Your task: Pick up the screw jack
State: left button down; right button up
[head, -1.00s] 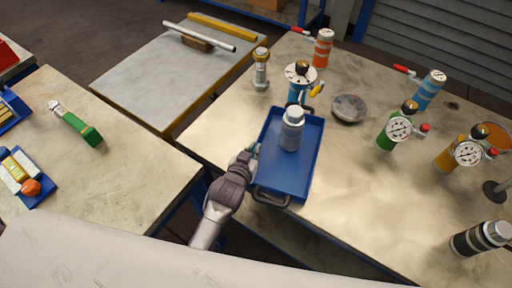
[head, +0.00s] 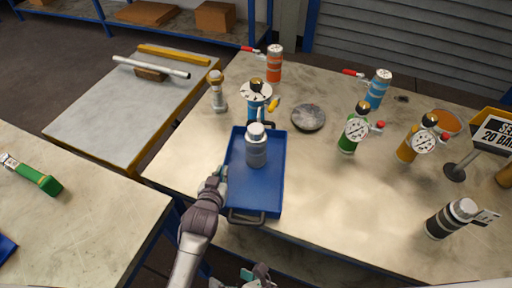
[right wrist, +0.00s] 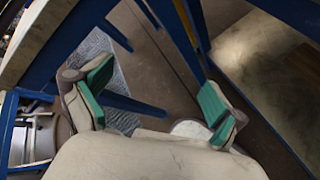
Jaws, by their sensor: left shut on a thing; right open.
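A short metal post with a brass-coloured top, which looks like the screw jack (head: 217,92), stands upright on the large table, behind and left of the blue tray (head: 240,195). My left gripper (head: 218,180) is at the tray's left edge and shut on it, though its fingertips are small in the view. A grey bottle-like vessel (head: 256,150) stands in the tray. My right gripper (head: 245,278) shows at the bottom of the head view, below the table's front edge. In the right wrist view it is open and empty (right wrist: 155,100), its green pads wide apart.
Gauge vessels in blue (head: 257,107), green (head: 348,142) and orange (head: 405,150) stand on the table, with a round metal disc (head: 308,117) between. A dark cylinder (head: 450,220) is at the right front. The table's front middle is fairly clear. A green-handled tool (head: 37,180) lies on the left table.

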jog(key=w+d+r+n+t+y, duration=0.15)
jog(key=w+r, duration=0.25)
jog(key=r, duration=0.5)
jog(key=w+d+r+n+t, duration=0.1)
jog(key=w+r+n+t, duration=0.25)
jog(key=r, duration=0.45)
jog(key=m+t+h, duration=0.2)
jog(key=m+h, duration=0.6)
jog(key=h, duration=0.5)
send_near(254, 149)
jog(key=w+f, duration=0.1)
jog(key=x, duration=1.1)
jog(key=shift+w+d, duration=0.2)
jog(key=shift+w, duration=0.15)
jog(key=shift+c, duration=0.3)
grip_shut()
jog(key=shift+r, duration=0.3)
